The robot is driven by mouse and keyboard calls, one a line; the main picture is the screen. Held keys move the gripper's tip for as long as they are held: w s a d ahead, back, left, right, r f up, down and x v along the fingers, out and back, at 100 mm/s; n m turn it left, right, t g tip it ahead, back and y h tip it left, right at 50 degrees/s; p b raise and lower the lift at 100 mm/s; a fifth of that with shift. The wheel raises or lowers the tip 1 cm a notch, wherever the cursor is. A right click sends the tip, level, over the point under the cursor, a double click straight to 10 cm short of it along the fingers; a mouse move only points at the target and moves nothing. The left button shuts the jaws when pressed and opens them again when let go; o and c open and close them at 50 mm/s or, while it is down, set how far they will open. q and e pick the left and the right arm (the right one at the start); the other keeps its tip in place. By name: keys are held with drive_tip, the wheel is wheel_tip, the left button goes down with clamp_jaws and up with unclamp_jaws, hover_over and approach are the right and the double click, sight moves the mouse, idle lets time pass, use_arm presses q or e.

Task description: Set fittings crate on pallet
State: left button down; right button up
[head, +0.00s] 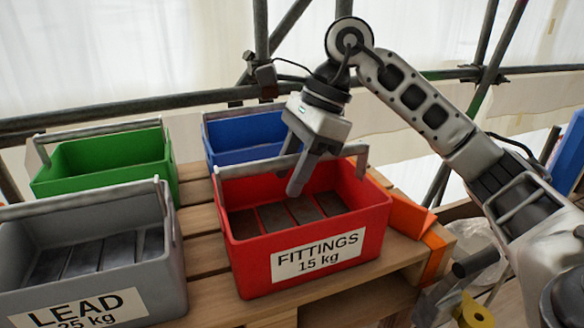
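The red fittings crate (330,260), labelled "FITTINGS 15 kg", sits upright on the wooden pallet (202,262). Several dark blocks lie inside it. Its grey bar handle (243,168) stands up across the top. My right gripper (293,168) points down at the middle of this handle. One finger is in front of the bar and reaches below it; the other is behind it. The fingers look apart, and I see no clear grip on the bar. My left gripper is not in view.
A grey lead crate (85,262) stands close on the left, a green crate (105,163) behind it, and a blue crate (245,133) behind the red one. Scaffold tubes (180,98) run behind the pallet. An orange piece (408,214) stands at the right.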

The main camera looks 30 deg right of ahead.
drive_tip(key=shift+r, duration=0.35)
drive_tip(key=v, duration=0.7)
drive_tip(key=shift+s+d+p, duration=0.1)
drive_tip(key=shift+d+p, duration=0.05)
drive_tip(key=shift+p, duration=0.25)
